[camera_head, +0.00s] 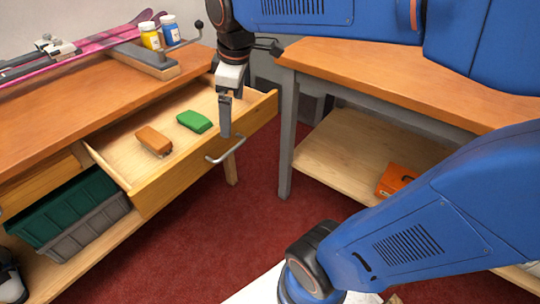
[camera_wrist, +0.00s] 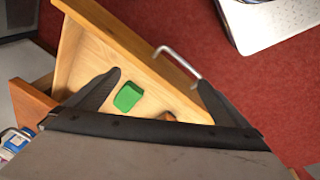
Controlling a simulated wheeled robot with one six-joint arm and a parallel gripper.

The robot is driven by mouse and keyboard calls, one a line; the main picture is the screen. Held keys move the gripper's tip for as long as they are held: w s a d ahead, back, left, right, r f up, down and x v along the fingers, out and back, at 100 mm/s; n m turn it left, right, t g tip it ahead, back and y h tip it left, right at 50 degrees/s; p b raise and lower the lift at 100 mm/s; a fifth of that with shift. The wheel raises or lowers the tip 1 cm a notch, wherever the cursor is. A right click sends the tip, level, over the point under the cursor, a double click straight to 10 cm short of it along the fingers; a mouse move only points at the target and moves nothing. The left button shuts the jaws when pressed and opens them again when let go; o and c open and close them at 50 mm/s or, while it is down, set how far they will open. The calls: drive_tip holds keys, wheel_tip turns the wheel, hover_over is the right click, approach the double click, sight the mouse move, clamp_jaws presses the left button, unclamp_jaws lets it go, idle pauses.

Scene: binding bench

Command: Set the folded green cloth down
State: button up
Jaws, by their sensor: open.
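The folded green cloth (camera_head: 194,121) lies flat on the floor of the open drawer (camera_head: 115,162), towards its right end. It also shows in the wrist view (camera_wrist: 128,97), between my spread fingers and below them. My gripper (camera_head: 225,118) is open and empty. It hangs above the drawer's front side, to the right of the cloth and apart from it. In the wrist view my two fingers (camera_wrist: 156,90) are wide apart with nothing between their tips.
An orange-brown block (camera_head: 154,141) lies in the drawer left of the cloth. The drawer has a metal handle (camera_head: 226,149). Paint bottles (camera_head: 150,36) stand on the bench. Green and grey crates (camera_head: 65,210) sit below. Another table (camera_head: 400,83) stands right. Red floor is clear between.

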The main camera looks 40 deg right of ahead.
drive_tip(key=s+d+f+m+t, duration=0.1)
drive_tip(key=s+f+m, duration=0.3)
drive_tip(key=s, duration=0.2)
drive_tip(key=s+d+f+m+t, duration=0.1)
drive_tip(key=s+f+m, duration=0.2)
drive_tip(key=s+m, duration=0.2)
drive_tip(key=s, duration=0.2)
drive_tip(key=shift+s+f+m, duration=0.3)
drive_tip(key=shift+f, duration=0.05)
idle(0.4)
